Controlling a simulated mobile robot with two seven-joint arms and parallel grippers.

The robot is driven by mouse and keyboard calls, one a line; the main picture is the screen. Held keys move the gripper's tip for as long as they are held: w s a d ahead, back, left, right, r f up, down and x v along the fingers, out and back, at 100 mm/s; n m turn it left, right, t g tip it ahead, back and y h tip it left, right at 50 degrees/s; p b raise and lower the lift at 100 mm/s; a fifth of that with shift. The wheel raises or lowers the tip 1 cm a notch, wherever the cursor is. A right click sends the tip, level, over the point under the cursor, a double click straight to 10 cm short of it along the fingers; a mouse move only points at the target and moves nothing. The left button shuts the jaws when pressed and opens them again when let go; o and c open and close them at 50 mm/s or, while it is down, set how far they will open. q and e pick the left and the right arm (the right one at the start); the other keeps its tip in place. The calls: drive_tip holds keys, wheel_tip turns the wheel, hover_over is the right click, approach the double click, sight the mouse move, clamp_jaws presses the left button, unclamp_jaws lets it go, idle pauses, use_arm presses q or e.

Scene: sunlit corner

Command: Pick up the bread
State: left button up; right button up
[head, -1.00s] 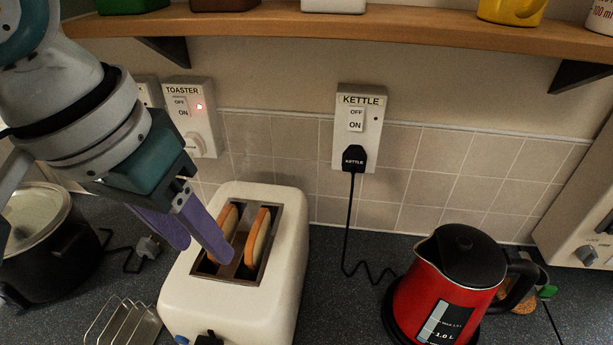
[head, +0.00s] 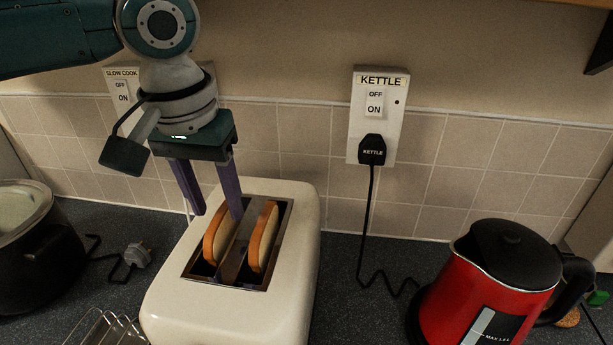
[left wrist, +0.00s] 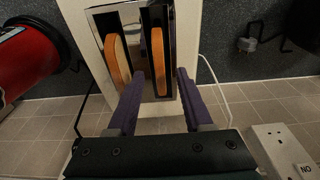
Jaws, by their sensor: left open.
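The white toaster (head: 296,215) stands on the counter with two slices of bread upright in its slots. The left slice (head: 216,240) and the right slice (head: 264,236) stick out at the top. My left gripper (head: 218,214) is open, pointing down at the far end of the left slice. In the left wrist view, the fingers (left wrist: 160,74) lie on either side of that slice (left wrist: 158,62), with the other slice (left wrist: 118,62) left of them. I cannot tell whether the fingertips reach below the slice's top. My right gripper is not in view.
A red kettle (head: 470,300) stands at the right, its cord running to the wall socket (head: 378,115). A black slow cooker (head: 40,250) stands at the left, with a loose plug (head: 137,255) and a wire rack (head: 105,328) nearby. The tiled wall is close behind the toaster.

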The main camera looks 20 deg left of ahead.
sight(227, 243)
use_arm(q)
drive_tip(key=shift+w+f, duration=0.15)
drive_tip(key=shift+f, duration=1.05)
clamp_jaws()
idle(0.5)
